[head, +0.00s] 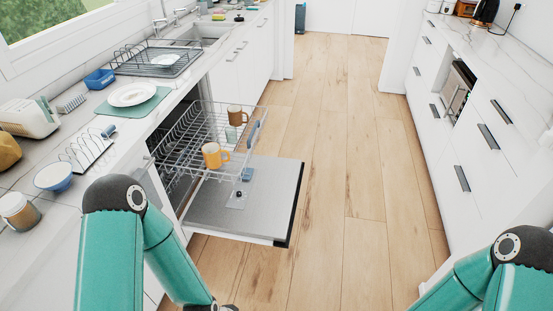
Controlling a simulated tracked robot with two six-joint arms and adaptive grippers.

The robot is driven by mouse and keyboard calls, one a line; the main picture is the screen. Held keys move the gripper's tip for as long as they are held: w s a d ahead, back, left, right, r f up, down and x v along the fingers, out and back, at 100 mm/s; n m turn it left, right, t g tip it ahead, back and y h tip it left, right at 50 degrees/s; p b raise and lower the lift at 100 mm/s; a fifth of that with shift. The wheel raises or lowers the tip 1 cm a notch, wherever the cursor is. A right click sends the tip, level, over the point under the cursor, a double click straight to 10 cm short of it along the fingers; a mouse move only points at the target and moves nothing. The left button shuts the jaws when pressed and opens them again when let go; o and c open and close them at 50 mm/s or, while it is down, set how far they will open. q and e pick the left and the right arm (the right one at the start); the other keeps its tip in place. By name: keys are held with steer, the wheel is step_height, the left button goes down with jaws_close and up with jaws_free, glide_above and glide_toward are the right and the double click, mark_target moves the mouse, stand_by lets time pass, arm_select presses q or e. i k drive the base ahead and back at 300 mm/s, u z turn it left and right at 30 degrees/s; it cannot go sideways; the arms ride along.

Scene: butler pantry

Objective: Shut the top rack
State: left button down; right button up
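The top rack (188,150) of the dishwasher is pulled out above the lowered dishwasher door (226,206). A yellow-orange mug (213,157) and a brown mug (237,115) stand in the rack. A blue-grey handle (253,134) shows along the rack's front edge. My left arm rises at the lower left and bends down towards the bottom edge, short of the door. My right arm is at the lower right corner, far from the rack.
The left counter carries a white plate (131,95) on a green mat, a blue bowl (53,177), a jar (18,211) and a dish rack (158,59). The open door juts into the aisle. The wooden floor (340,150) between the counters is clear.

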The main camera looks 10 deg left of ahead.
mark_target(257, 124)
steer(key=z, duration=0.2)
steer(key=i, duration=1.35)
steer(key=u, duration=0.3)
